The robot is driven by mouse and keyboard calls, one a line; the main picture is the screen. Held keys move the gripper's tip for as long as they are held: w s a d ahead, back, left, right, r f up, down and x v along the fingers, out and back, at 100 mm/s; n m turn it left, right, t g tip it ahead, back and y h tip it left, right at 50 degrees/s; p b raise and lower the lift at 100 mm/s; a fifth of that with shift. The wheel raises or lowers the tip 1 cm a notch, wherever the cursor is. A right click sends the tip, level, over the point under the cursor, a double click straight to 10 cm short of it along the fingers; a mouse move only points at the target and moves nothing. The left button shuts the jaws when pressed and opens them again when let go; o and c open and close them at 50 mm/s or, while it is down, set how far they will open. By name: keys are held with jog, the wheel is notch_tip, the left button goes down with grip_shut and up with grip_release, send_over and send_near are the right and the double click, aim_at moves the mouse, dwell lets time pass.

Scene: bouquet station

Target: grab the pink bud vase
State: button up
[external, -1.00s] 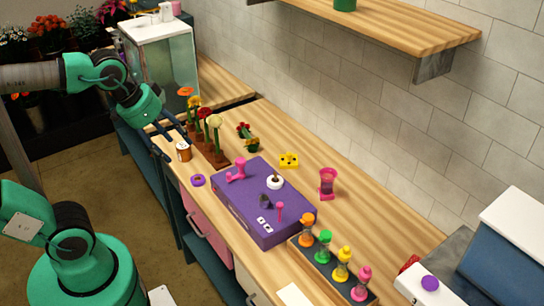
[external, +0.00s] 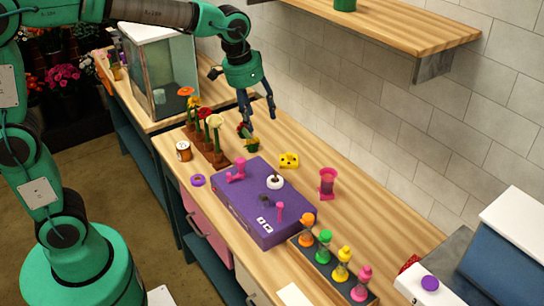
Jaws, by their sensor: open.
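Several pink things show, and I cannot tell for sure which is the bud vase. A pink flared vessel (external: 328,183) stands upright on the wooden counter, right of the purple box. A small pink bottle-like piece (external: 362,284) stands at the near end of a dark rack. My gripper (external: 259,116) is open and empty, pointing down above the counter near the red flower and green pot. It is up and left of the pink vessel, well apart from it.
The purple box (external: 243,207) carries pink pieces and a white ring. A yellow block (external: 289,160) lies between gripper and vessel. The rack (external: 318,262) also holds orange, green and yellow pieces. Flowers (external: 212,135) stand at left. A shelf (external: 400,28) overhangs the wall side.

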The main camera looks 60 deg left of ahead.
jog(key=w+d+f+g+p, duration=0.1)
jog(key=w+d+f+p, duration=0.3)
jog(key=w, duration=0.8)
jog(key=g+p, duration=0.1)
jog(key=g, duration=0.1)
send_over(328, 182)
jog(key=w+a, duration=0.2)
notch_tip(328, 182, down, 13)
jog(key=shift+s+d+r, duration=0.1)
jog(key=shift+s+d, duration=0.1)
jog(key=shift+f+b, duration=0.3)
jog(key=shift+f, duration=4)
jog(key=shift+f, duration=0.1)
jog(key=shift+w+f+b, duration=0.1)
jog(key=shift+f+b, duration=0.3)
jog(key=shift+f, duration=2.1)
